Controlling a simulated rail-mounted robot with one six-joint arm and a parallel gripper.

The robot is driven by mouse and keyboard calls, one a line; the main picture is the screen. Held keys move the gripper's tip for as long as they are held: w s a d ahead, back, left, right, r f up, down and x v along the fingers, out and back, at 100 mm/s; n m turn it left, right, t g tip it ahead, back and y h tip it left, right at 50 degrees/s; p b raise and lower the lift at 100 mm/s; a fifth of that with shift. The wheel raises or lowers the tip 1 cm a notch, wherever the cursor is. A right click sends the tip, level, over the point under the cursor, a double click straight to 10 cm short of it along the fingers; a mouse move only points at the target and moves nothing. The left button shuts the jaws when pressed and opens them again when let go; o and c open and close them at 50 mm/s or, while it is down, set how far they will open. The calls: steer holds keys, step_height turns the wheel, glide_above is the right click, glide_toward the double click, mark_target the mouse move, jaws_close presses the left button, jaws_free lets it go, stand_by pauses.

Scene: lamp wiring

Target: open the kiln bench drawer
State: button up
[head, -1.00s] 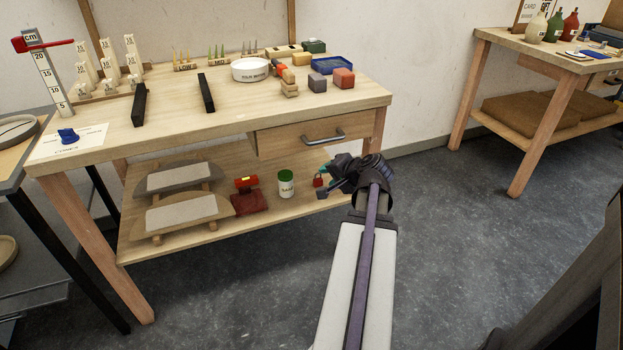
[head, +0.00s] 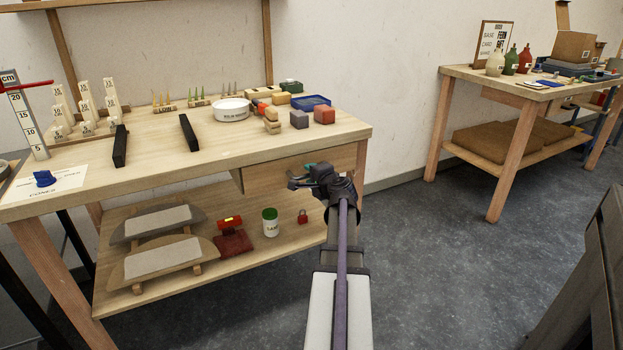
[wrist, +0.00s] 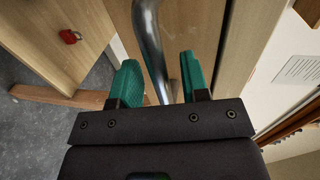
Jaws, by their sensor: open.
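The kiln bench drawer (head: 262,179) is a light wooden front under the right end of the bench top, and it looks shut. My gripper (head: 298,176) is in front of it and hides most of its handle in the head view. In the wrist view the grey metal bar handle (wrist: 148,40) runs down between the two green fingertips of my gripper (wrist: 158,80). The fingers are open, one on each side of the bar, with visible gaps. The drawer front (wrist: 200,30) also shows in the wrist view.
The bench top (head: 160,165) carries cones, props, a white bowl (head: 232,109) and blocks. The lower shelf (head: 215,265) holds kiln shelves, a green-lidded jar (head: 270,222) and a red padlock (head: 303,216). Another table (head: 520,85) stands at the right. Floor in front is clear.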

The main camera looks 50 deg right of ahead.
steer(key=shift+w, duration=0.2)
jaws_close()
stand_by(0.4)
